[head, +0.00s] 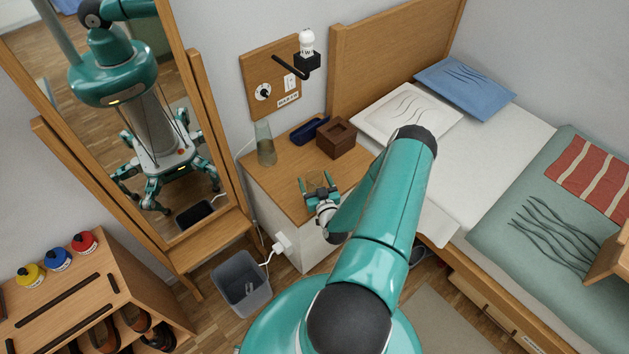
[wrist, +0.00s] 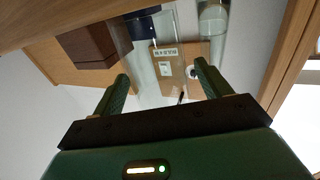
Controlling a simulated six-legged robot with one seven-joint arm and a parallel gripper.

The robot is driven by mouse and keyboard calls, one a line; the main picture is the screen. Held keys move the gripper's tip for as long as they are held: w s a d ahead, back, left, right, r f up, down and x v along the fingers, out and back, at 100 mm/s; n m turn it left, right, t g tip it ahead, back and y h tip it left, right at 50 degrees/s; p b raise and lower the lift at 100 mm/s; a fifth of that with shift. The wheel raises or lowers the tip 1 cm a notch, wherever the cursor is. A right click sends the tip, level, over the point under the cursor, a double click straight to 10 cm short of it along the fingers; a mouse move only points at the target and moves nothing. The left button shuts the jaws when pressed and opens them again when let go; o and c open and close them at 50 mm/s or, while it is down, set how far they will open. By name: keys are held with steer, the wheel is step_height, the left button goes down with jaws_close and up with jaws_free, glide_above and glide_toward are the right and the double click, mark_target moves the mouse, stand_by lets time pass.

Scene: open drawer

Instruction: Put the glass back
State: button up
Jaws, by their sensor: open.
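My gripper (head: 322,183) is over the front part of the bedside cabinet top (head: 285,181), with its fingers pointing toward the wall. In the wrist view the two fingers of my gripper (wrist: 163,82) stand wide apart. A faint clear outline, seemingly a drinking glass (wrist: 140,45), shows between and beyond them; I cannot tell whether it touches a finger. A tall clear vessel with liquid in its lower part (head: 265,148) stands upright at the cabinet's back left corner. It also shows in the wrist view (wrist: 212,20), beyond the right finger.
A brown box (head: 336,139) and a dark blue case (head: 310,131) lie at the back of the cabinet top. A wall board with a lamp arm (head: 290,68) is above. A mirror (head: 150,110) stands left, the bed right, and a grey bin (head: 242,283) on the floor.

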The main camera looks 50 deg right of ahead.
steer(key=v, duration=1.1)
steer(key=shift+s+a, duration=0.2)
steer(key=shift+s, duration=0.05)
